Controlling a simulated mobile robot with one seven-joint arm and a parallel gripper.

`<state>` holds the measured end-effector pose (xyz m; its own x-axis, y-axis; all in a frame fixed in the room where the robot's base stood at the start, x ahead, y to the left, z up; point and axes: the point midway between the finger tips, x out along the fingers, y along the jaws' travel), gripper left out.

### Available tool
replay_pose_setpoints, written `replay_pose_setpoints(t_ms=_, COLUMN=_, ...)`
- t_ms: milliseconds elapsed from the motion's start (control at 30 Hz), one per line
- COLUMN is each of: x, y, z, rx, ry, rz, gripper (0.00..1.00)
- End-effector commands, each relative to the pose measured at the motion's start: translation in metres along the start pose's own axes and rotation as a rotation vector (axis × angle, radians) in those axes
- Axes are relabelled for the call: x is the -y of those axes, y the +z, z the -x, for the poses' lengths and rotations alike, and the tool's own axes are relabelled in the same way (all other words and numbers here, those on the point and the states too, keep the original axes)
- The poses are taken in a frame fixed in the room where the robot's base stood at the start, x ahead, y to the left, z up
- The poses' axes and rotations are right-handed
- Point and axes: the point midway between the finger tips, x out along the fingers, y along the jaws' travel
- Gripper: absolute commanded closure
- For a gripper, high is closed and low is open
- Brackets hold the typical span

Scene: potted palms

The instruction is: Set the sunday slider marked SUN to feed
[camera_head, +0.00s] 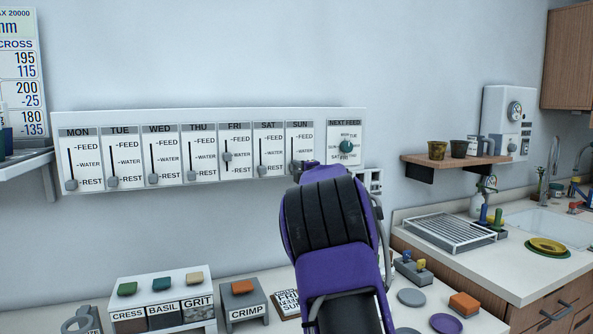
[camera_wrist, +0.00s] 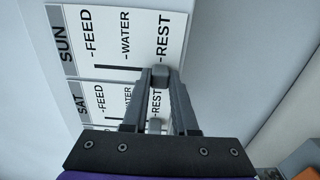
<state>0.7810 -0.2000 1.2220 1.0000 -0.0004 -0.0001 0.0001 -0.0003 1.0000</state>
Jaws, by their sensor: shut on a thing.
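The SUN slider panel (camera_head: 300,140) is on the white wall board, with FEED at the top, WATER in the middle and REST at the bottom. In the wrist view the panel (camera_wrist: 88,40) appears turned sideways, with REST to the right. The grey SUN slider knob (camera_wrist: 160,77) is level with REST. My gripper (camera_wrist: 160,82) is shut on this knob, a finger on either side. In the head view my gripper (camera_head: 298,167) reaches up to the panel's lower end, and my purple wrist hides the lower right of it.
The neighbouring SAT slider knob (camera_head: 262,171) sits at REST, close to my gripper's left. The FRI knob (camera_head: 227,156) is near WATER; the other day knobs are at REST. The NEXT FEED dial (camera_head: 346,146) is to the right. A counter with labelled boxes (camera_head: 163,303) lies below.

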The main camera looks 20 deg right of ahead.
Motion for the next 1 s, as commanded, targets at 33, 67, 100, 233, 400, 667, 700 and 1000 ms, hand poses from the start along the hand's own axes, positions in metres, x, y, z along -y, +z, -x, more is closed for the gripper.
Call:
replay_pose_setpoints(t_ms=33, x=0.000, y=0.000, z=0.000, rx=0.000, ry=0.000, rz=0.000, gripper=1.00)
replay_pose_setpoints(t_ms=67, x=0.000, y=0.000, z=0.000, rx=0.000, ry=0.000, rz=0.000, gripper=1.00)
replay_pose_setpoints(t_ms=100, x=0.000, y=0.000, z=0.000, rx=0.000, ry=0.000, rz=0.000, gripper=1.00)
replay_pose_setpoints(t_ms=233, x=0.000, y=0.000, z=0.000, rx=0.000, ry=0.000, rz=0.000, gripper=1.00)
replay_pose_setpoints(t_ms=400, x=-0.003, y=0.000, z=0.000, rx=0.000, ry=0.000, rz=0.000, gripper=1.00)
replay_pose_setpoints(t_ms=667, x=-0.037, y=0.001, z=0.000, rx=0.001, ry=0.002, rz=-0.001, gripper=1.00)
replay_pose_setpoints(t_ms=700, x=-0.045, y=0.000, z=0.000, rx=0.000, ry=0.002, rz=-0.001, gripper=1.00)
replay_pose_setpoints(t_ms=1000, x=-0.093, y=0.000, z=0.000, rx=0.000, ry=0.002, rz=0.000, gripper=1.00)
